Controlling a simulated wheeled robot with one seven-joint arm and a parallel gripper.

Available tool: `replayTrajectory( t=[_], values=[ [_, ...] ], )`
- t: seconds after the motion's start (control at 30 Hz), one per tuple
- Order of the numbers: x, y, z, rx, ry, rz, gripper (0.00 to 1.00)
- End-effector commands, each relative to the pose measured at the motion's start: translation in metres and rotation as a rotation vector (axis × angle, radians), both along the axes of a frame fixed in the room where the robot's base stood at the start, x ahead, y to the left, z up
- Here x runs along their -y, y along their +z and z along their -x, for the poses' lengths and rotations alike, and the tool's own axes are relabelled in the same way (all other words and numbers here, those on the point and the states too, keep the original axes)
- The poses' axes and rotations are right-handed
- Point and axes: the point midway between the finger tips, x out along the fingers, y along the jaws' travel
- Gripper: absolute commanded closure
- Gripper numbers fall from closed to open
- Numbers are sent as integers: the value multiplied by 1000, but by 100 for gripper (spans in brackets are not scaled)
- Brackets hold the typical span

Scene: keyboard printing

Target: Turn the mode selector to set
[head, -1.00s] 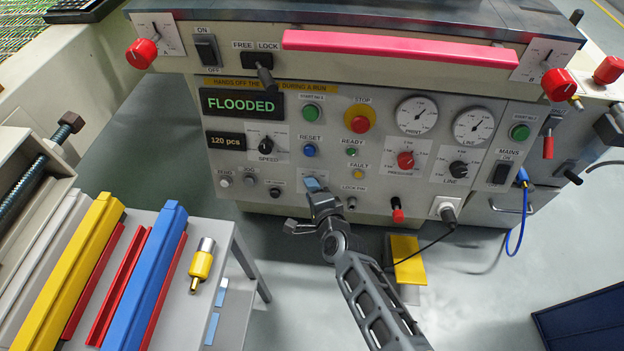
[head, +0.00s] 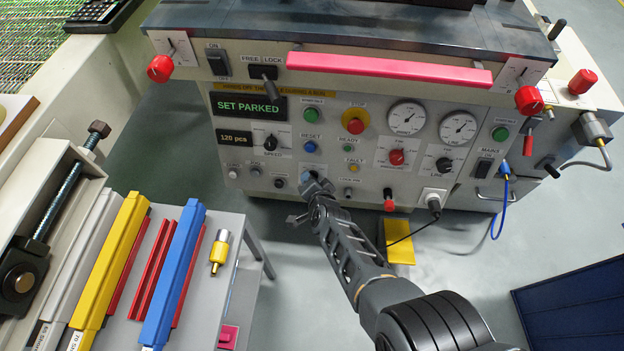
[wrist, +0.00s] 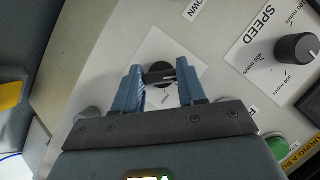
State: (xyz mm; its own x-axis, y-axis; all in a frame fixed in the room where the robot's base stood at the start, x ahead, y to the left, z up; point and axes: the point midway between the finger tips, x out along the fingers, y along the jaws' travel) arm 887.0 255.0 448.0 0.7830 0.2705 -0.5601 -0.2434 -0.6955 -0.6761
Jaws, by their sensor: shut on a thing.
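The mode selector (wrist: 159,73) is a black knob on a white plate (wrist: 176,45), seen in the wrist view between the blue fingertips of my gripper (wrist: 161,80). My gripper is shut on the knob, one finger on each side of it. In the head view my gripper (head: 316,186) reaches the low front of the panel and hides most of the selector and its plate. The panel's display (head: 249,107) reads "SET PARKED" in green.
The speed knob (head: 271,142), reset button (head: 309,147) and small round buttons (head: 255,170) sit close around my gripper. A yellow pedal (head: 400,242) lies on the floor.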

Motion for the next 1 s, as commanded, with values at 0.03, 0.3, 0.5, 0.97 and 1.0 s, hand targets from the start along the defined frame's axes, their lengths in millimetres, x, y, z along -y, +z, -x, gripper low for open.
replayTrajectory(
  t=[0.03,0.3,0.5,0.97,1.0],
  values=[
    [-1,0,1,-3,4,7,90],
    [0,-1,1,-2,9,21,90],
    [0,-1,0,-2,9,21,90],
    [0,0,0,-1,6,20,34],
    [0,0,0,-1,6,20,34]
  ],
)
